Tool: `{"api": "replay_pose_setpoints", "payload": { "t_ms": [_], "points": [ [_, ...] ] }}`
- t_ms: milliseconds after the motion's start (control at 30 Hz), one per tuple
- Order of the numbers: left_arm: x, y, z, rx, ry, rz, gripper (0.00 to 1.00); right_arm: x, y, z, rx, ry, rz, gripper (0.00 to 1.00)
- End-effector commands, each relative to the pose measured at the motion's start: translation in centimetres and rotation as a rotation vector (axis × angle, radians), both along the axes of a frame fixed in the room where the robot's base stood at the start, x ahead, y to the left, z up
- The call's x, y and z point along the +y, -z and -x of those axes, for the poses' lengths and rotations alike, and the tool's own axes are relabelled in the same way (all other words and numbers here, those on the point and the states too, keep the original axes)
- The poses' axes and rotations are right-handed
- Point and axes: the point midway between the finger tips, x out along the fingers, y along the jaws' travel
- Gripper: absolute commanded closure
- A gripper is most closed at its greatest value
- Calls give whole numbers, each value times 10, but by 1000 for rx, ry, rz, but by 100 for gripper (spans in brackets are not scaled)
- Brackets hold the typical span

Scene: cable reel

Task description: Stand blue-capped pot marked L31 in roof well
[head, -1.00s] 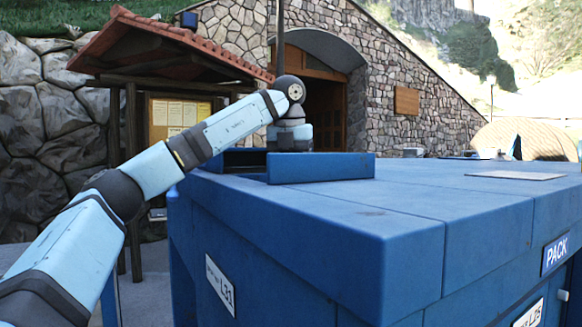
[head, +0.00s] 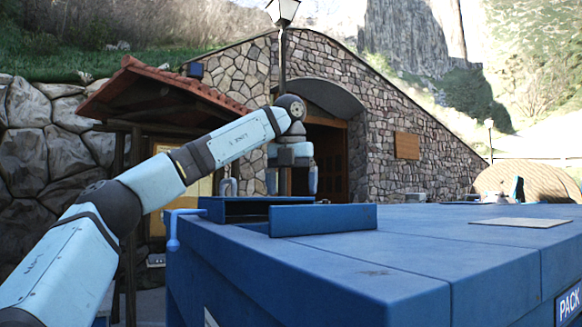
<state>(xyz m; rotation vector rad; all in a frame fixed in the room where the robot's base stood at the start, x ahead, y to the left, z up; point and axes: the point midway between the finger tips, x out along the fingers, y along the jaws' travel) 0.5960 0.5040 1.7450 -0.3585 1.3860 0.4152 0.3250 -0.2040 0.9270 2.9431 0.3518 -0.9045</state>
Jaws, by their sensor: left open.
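The roof well (head: 322,220) is a low-walled blue recess on top of the big blue unit, at its back left. My left gripper (head: 292,190) hangs fingers down at the well, its two fingertips apart just above the near wall's top edge. Nothing shows between the fingers. I see no blue-capped pot; the inside of the well is mostly hidden behind its near wall. My right gripper is not in view.
The blue unit (head: 290,270) has a flat, mostly clear top, with a pale flat plate (head: 520,222) at right. A blue hooked rail (head: 173,230) stands at its left edge. A small grey upright thing (head: 228,187), unclear, shows left of my fingers.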

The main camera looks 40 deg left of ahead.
Motion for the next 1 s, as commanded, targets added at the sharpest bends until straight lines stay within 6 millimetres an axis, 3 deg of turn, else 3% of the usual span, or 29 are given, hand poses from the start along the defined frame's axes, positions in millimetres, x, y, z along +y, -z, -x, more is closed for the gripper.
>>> {"api": "replay_pose_setpoints", "payload": {
  "t_ms": [100,300,1000],
  "points": [
    [-2,-23,3,-3,-2,-1,11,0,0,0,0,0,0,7],
    [-3,-44,6,0,-1,0,11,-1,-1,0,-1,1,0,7],
    [-3,-47,6,0,0,0,11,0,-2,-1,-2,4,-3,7]
  ]
}}
